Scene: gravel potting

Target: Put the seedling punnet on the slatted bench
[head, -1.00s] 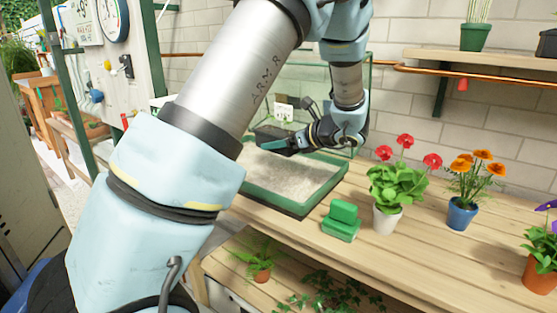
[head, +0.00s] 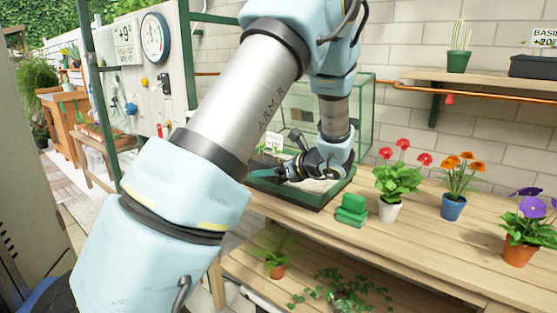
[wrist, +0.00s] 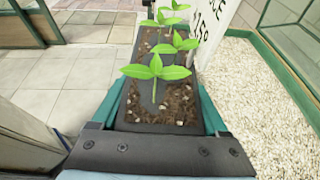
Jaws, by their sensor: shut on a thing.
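The seedling punnet is a long dark tray of brown soil with several green seedlings and a white label; it fills the middle of the wrist view (wrist: 125,122). My gripper (wrist: 165,100) is shut on it, with a teal finger along each long side. In the head view my gripper (head: 277,173) is over the left part of the gravel tray's area, and the arm partly hides the punnet. In the wrist view tiled floor lies beyond and left of the punnet, and gravel to its right. A slatted wooden bench (head: 430,232) runs to the right.
The green-rimmed gravel tray (head: 315,205) stands on the bench with a glass case behind it. Green blocks (head: 351,210), red flowers (head: 397,182), orange flowers (head: 455,190) and purple flowers (head: 525,225) stand to the right. Bare slats lie in front of the pots.

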